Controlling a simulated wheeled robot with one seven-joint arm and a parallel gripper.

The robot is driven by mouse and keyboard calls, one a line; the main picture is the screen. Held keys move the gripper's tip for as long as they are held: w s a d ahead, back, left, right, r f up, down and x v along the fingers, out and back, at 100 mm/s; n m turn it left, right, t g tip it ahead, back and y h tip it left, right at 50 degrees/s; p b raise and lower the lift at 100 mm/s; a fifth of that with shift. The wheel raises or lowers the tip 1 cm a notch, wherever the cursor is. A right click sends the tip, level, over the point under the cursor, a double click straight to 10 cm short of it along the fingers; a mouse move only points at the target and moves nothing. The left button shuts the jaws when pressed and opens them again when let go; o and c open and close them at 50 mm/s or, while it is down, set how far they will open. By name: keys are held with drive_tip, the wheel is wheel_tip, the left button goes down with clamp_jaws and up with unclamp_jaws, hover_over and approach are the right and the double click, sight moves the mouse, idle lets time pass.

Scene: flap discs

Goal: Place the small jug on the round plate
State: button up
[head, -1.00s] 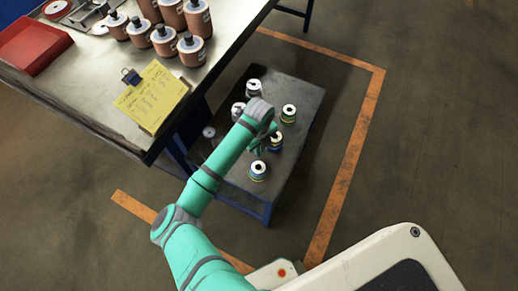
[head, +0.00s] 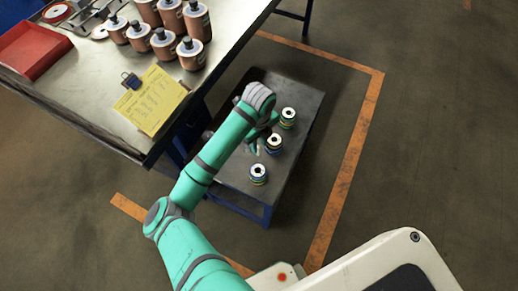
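I can make out neither a small jug nor a round plate in the head view. A low dark table (head: 296,90) carries small banded cylinders with white tops and dark centres: one at the back right (head: 288,117), one in the middle (head: 274,144) and one near the front (head: 258,175). My gripper (head: 256,147) is over this table, just left of the middle cylinder; whether they touch is unclear. It is small and partly hidden by my wrist, so its opening and any held thing cannot be told. My arm covers the table's left part.
A higher metal workbench (head: 225,40) stands at upper left, its edge beside the low table. It carries several brown black-capped containers (head: 192,53), a red tray (head: 35,45) and a yellow clipboard sheet (head: 152,98). Orange floor lines (head: 350,160) surround the low table; floor to the right is clear.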

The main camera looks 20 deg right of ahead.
drive_tip(key=shift+w+r, duration=0.1)
drive_tip(key=shift+r, duration=2)
